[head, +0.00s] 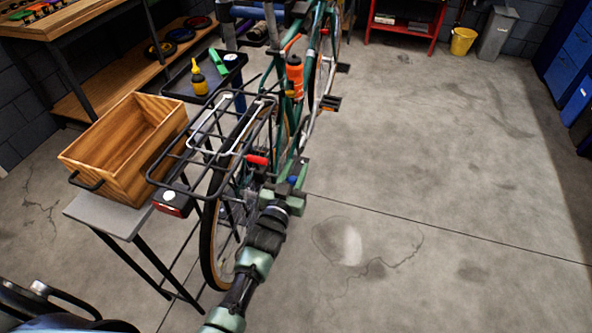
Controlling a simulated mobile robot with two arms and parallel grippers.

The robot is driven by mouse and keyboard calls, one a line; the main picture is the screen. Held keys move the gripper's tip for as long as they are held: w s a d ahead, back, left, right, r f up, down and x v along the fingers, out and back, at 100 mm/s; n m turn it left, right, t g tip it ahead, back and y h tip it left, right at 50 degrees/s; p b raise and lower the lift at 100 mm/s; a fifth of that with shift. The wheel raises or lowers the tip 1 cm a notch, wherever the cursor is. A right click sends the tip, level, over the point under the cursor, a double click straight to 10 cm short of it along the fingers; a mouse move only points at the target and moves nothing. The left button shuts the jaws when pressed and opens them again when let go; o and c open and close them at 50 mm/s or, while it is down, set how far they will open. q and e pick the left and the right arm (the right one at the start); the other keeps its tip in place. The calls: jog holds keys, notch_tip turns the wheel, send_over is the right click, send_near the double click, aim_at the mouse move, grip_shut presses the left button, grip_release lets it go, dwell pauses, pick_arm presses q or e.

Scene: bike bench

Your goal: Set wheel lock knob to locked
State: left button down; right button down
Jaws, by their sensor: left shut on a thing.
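The bike (314,45) stands upright with its rear end toward me. Its rear wheel (207,243) sits below a black rack with a red rear light (172,203). My left gripper (293,178) is beside the rear wheel, on its right side. It is shut on a small blue part, which looks like the wheel lock knob (292,181). The fingers hide most of it, so I cannot read its setting. A red lever-like part (257,160) shows just left of the gripper. My right gripper is not in view.
A wooden crate (112,159) sits on a grey stand (103,216) left of the wheel. A dark tray (176,83) holds a yellow bottle (199,80). An orange bottle (294,76) is on the frame. The floor to the right is clear, with a yellow bucket (462,42) far back.

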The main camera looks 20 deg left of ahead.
pick_arm(q)
jog(key=shift+a+f, duration=0.1)
jog(key=shift+a, duration=1.1)
jog(key=c, duration=1.2)
grip_release()
jog(key=shift+a, duration=0.1)
jog(key=s, duration=0.7)
jog(key=shift+s, duration=0.4)
jog(key=shift+a, duration=0.1)
jog(key=shift+c, duration=0.3)
